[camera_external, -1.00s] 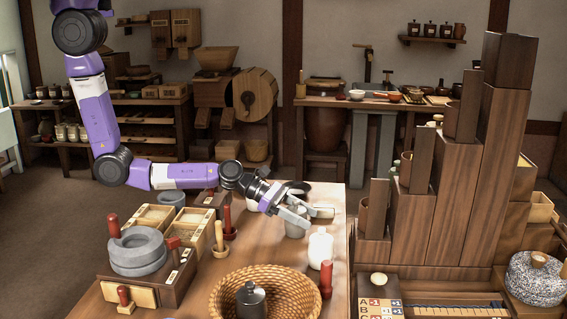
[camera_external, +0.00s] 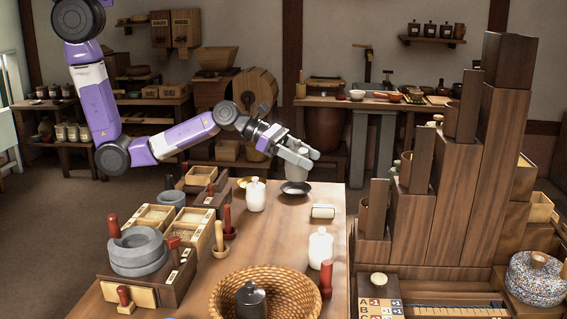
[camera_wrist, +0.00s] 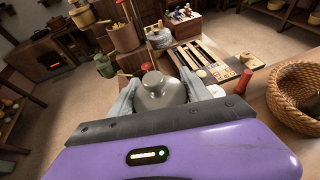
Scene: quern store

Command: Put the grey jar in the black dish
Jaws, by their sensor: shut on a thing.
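My gripper (camera_external: 303,155) is shut on the grey jar (camera_external: 294,160) and holds it upright above the far end of the table. The jar also shows in the wrist view (camera_wrist: 160,92), between my two fingers, with its rounded shoulder and knob facing the camera. The dish looks empty and is not visible in the wrist view.
A white jar (camera_external: 256,198) stands left of the dish, near a yellow dish (camera_external: 243,183). A pale cylinder (camera_external: 323,211) lies to the right. Another white jar (camera_external: 320,250), a red pestle-like piece (camera_external: 326,280) and a wicker basket (camera_external: 222,298) are nearer. Tall wooden boxes (camera_external: 459,205) rise at right.

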